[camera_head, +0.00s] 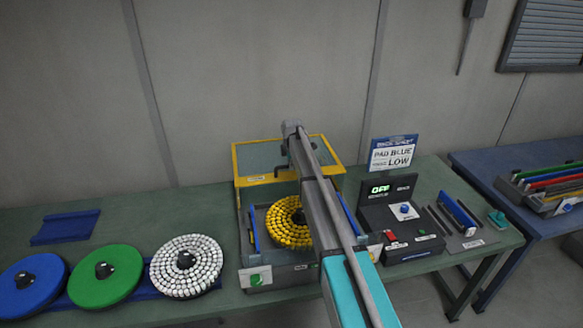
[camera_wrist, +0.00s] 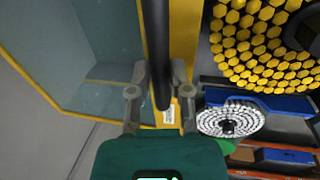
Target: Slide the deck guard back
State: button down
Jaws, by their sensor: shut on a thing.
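The deck guard (camera_head: 250,158) is a clear panel in a yellow frame at the back of the grey machine. A dark bar handle (camera_head: 262,178) runs along its front edge. In the wrist view the guard's clear panel (camera_wrist: 60,50) fills the left side, beside its yellow edge. My gripper (camera_wrist: 159,95) is shut on the dark handle bar (camera_wrist: 157,45), one finger on each side of it. In the head view my arm hides the gripper and part of the guard. A round pad with yellow tufts (camera_head: 270,230) sits on the deck in front of the guard, uncovered where it shows.
White (camera_head: 186,265), green (camera_head: 104,275) and blue (camera_head: 30,285) discs lie on the bench at the left. A control box (camera_head: 403,210) reading OFF stands right of the machine, with a sign (camera_head: 393,153) behind reading PAD BLUE, LOW. A tool rack (camera_head: 550,185) is far right.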

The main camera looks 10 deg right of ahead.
jog(key=shift+s, duration=0.1)
jog(key=c, duration=0.6)
grip_release()
jog(key=shift+o, duration=0.2)
jog(key=s+d, duration=0.2)
jog(key=s, duration=2.8)
jog(key=shift+d, duration=0.35)
jog(key=s+r+p, duration=0.3)
jog(key=r+p, duration=1.2)
jog(key=shift+d+r+p, duration=0.15)
jog(key=shift+r+p, duration=0.15)
dwell(0.7)
dwell(0.4)
